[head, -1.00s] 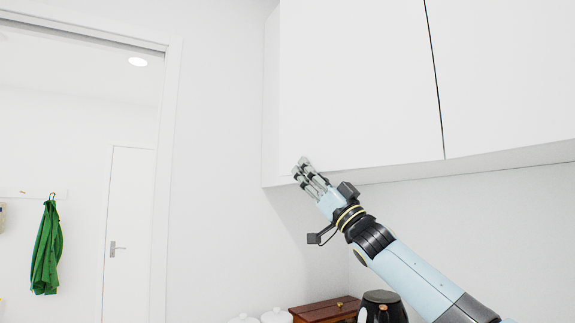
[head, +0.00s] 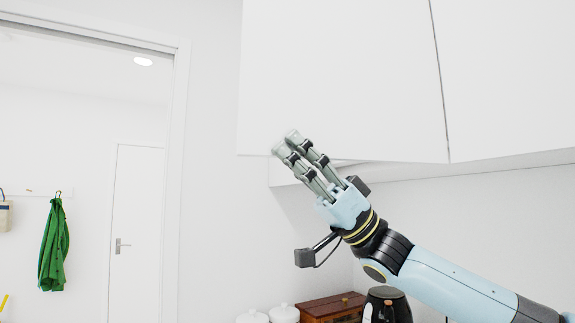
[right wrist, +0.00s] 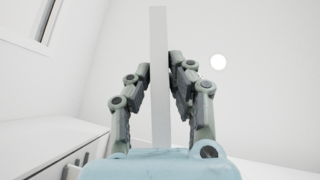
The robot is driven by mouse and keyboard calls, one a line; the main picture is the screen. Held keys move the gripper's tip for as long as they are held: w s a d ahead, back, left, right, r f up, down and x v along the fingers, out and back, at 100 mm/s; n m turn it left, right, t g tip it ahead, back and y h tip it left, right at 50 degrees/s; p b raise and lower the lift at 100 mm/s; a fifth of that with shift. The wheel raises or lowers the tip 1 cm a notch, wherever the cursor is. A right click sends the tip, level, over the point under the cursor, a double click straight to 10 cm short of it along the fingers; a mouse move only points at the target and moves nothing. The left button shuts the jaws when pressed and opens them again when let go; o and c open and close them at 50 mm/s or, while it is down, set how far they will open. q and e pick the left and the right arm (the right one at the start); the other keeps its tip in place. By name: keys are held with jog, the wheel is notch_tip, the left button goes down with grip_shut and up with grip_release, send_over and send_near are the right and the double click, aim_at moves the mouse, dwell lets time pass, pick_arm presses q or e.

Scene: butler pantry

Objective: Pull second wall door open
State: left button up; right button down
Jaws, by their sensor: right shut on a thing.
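The white wall cabinet door (head: 340,80) hangs at the upper middle of the head view. Its free left edge stands out from the cabinet body (head: 283,175), while its right side meets the neighbouring door, so it is partly open. My right gripper (head: 286,143) is at the door's lower left corner, shut on its edge. In the right wrist view, the door (right wrist: 159,80) shows edge-on as a narrow upright panel between the fingers of the right gripper (right wrist: 159,72). The cabinet's inside is hidden. My left gripper is not in view.
A second white door (head: 510,75) on the right looks closed. Below are a wooden box (head: 330,308), white lidded jars (head: 285,314) and a black appliance (head: 388,305). A doorway is at the left, with a green garment (head: 54,245) beyond. Space left of the cabinet is clear.

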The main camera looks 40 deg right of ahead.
jog(key=s+a+n+g+y, duration=0.2)
jog(key=s+n+g, duration=0.3)
jog(key=s+g, duration=0.6)
jog(key=shift+s+a+g, duration=0.2)
jog(key=shift+s+g, duration=0.1)
jog(key=shift+s, duration=0.25)
jog(key=c, duration=1.2)
grip_release()
jog(key=shift+d, duration=0.1)
jog(key=shift+c, duration=0.2)
jog(key=v, duration=1.2)
